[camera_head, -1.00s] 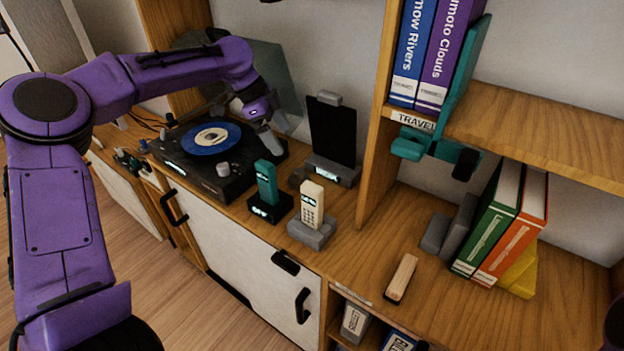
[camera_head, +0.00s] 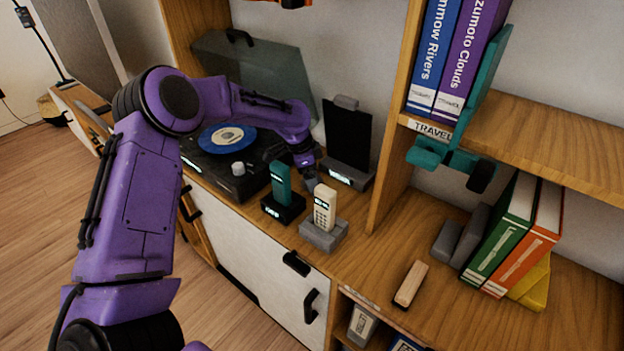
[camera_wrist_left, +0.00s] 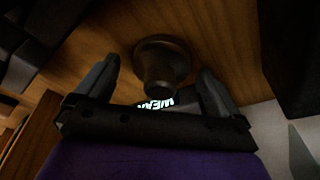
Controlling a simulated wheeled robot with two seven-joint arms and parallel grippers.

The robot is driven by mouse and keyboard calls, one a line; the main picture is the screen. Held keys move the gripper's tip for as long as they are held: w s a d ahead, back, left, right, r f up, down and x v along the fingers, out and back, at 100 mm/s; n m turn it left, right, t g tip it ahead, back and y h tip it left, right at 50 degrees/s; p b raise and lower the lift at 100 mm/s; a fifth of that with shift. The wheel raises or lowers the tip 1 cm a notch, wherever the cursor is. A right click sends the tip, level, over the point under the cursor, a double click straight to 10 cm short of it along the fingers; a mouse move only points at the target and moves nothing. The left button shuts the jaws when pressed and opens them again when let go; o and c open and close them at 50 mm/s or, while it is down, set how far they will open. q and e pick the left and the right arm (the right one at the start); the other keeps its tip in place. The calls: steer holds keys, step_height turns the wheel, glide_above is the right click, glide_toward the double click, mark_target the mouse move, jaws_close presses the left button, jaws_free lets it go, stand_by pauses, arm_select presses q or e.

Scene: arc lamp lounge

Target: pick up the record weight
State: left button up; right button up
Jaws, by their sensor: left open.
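My left gripper (camera_head: 310,176) points down over the wooden counter, between the turntable and the black tablet stand. In the left wrist view its two fingers (camera_wrist_left: 158,70) are apart. A dark round piece with a wide foot and a narrower knob, which looks like the record weight (camera_wrist_left: 162,62), stands on the wood between and beyond the fingertips. I cannot tell whether either finger touches it. In the head view the gripper mostly hides this spot. My right gripper does not show.
The turntable (camera_head: 235,180) with a blue record (camera_head: 226,138) is left of the gripper. A teal phone (camera_head: 281,184) and a cream phone (camera_head: 324,208) stand in docks in front. The black tablet (camera_head: 346,140) stands close behind on the right. A shelf upright (camera_head: 392,170) is further right.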

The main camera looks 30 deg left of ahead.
arm_select(q)
steer(key=c, duration=1.3)
